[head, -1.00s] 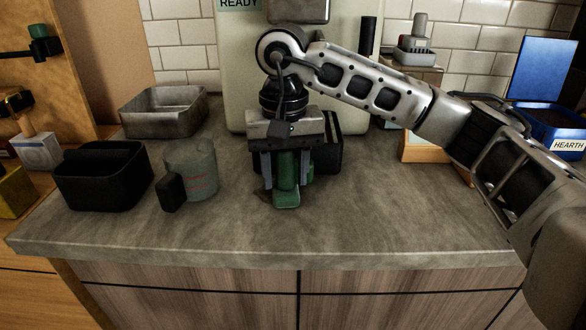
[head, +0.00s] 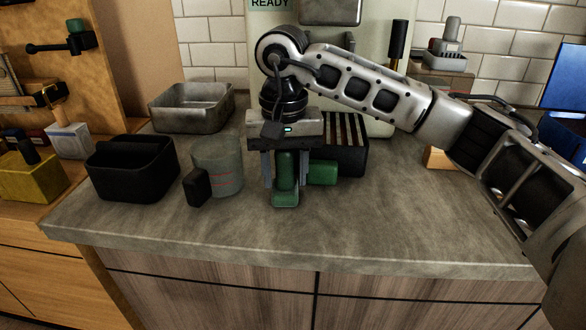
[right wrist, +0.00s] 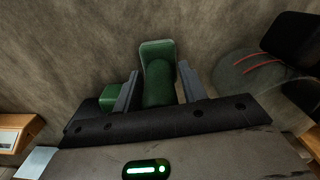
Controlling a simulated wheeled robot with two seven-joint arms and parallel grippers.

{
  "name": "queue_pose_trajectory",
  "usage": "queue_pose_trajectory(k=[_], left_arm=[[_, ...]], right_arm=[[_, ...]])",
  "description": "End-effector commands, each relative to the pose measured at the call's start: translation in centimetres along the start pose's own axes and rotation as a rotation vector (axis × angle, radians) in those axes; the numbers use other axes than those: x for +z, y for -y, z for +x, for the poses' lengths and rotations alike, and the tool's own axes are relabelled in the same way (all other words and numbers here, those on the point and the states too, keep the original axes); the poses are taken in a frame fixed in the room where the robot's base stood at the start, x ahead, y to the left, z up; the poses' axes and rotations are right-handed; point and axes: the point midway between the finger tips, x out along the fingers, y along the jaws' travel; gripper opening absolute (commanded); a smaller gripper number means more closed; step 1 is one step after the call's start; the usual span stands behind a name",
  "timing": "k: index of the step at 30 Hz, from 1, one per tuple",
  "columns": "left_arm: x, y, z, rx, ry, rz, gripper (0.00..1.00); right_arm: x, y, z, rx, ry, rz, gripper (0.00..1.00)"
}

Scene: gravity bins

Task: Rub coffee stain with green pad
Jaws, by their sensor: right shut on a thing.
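My right gripper (head: 286,178) points down at the counter and is shut on the green pad (head: 285,196), a green block with an upright green grip. The pad's lower end is at or close to the counter top; I cannot tell if it touches. In the right wrist view the pad (right wrist: 158,62) stands between the two fingers. No coffee stain shows clearly now; the pad and gripper may hide it. My left gripper is not in view.
A grey cup with red lines (head: 222,172) stands close left of the gripper. A black bin (head: 131,180) and a metal tray (head: 190,110) are further left. Another green block (head: 322,172) lies just right, before a slatted black tray (head: 352,160). The front right counter is clear.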

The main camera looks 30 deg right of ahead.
Motion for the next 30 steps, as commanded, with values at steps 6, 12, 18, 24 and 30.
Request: queue_pose_trajectory(k=[6, 12, 18, 24, 30], left_arm=[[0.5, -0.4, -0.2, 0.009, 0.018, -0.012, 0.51], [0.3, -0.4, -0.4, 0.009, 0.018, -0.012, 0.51], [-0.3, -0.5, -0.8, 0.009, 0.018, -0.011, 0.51], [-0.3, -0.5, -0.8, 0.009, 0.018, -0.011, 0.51], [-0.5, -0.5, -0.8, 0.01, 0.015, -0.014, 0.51]], right_arm=[[0.0, 0.0, 0.0, 0.0, 0.0, 0.0, 0.06], [0.0, 0.0, -0.5, 0.0, -0.001, 0.0, 0.06], [0.0, 0.0, -1.6, 0.0, -0.001, 0.001, 0.06], [0.0, 0.0, -1.7, 0.0, -0.001, 0.001, 0.06], [0.0, 0.0, -1.7, 0.0, -0.001, 0.001, 0.06]])
